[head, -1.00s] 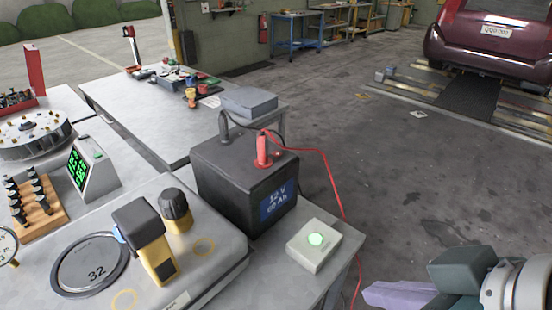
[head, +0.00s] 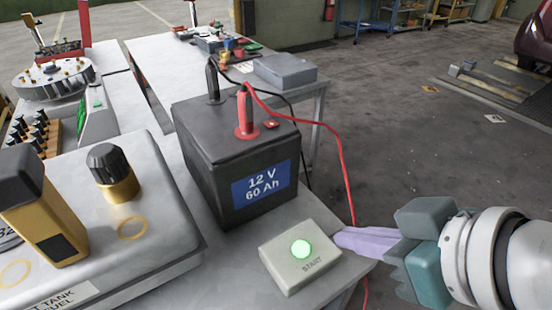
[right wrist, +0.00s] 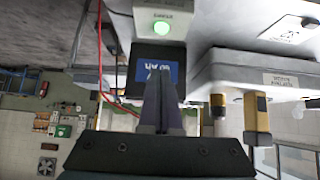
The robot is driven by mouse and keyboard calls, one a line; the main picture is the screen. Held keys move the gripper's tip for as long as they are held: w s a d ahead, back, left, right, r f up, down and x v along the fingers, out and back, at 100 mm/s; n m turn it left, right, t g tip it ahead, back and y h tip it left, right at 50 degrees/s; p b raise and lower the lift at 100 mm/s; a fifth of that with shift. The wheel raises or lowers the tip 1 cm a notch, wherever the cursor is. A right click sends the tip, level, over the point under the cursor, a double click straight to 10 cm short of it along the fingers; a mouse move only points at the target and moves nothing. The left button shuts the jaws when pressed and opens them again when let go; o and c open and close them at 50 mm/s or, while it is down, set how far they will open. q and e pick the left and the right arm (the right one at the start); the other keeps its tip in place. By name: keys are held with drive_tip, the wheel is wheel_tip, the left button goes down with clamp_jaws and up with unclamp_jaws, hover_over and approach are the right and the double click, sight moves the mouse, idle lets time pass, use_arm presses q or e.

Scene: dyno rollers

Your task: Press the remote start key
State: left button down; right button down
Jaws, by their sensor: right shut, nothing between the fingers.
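The remote start key is a pale box (head: 303,262) with a round lit green button (head: 301,249) and the word START, on the table's near right corner. The box also shows at the top of the right wrist view (right wrist: 160,10), with its green button (right wrist: 162,28). My right gripper (head: 340,240) comes in from the right, shut and empty. Its purple fingertips are at the right side of the box, close to its edge; I cannot tell whether they touch. The closed fingers show in the right wrist view (right wrist: 161,90). My left gripper is not in view.
A black 12 V battery (head: 235,155) with red and black clamps stands behind the box. A red cable (head: 340,160) hangs behind my right fingertips. A grey tank with a yellow-black tap (head: 45,210) and a knob (head: 113,175) is at left.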

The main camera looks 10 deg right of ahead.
drive_tip(key=b, duration=0.3)
hover_over(297, 243)
drive_tip(key=s, duration=0.3)
drive_tip(key=f, duration=0.5)
drive_tip(key=d+f, duration=0.1)
drive_tip(key=f, duration=0.1)
drive_tip(key=shift+w+f, duration=0.25)
drive_tip(key=shift+f, duration=0.05)
wheel_tip(297, 243, down, 2)
drive_tip(key=shift+s+f, duration=0.15)
drive_tip(key=shift+f, duration=0.6)
